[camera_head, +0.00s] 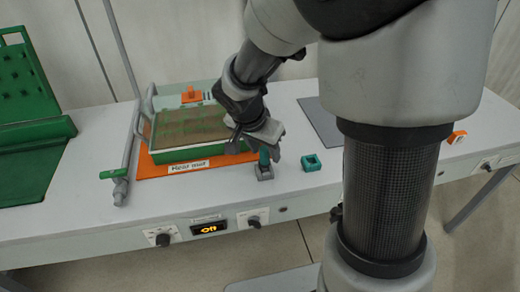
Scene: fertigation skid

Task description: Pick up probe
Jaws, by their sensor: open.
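What looks like the probe (264,156) is a small dark green upright piece. It stands in a small grey holder (265,173) on the bench, near the front right corner of the tray. My gripper (259,141) is open and reaches down from above, right over the top of the green piece. Its fingers hide part of that top. I cannot tell whether the fingers are around it or only above it.
A grey pipe with a green-handled valve (113,174) stands at left. A teal block (312,163) lies right of the holder.

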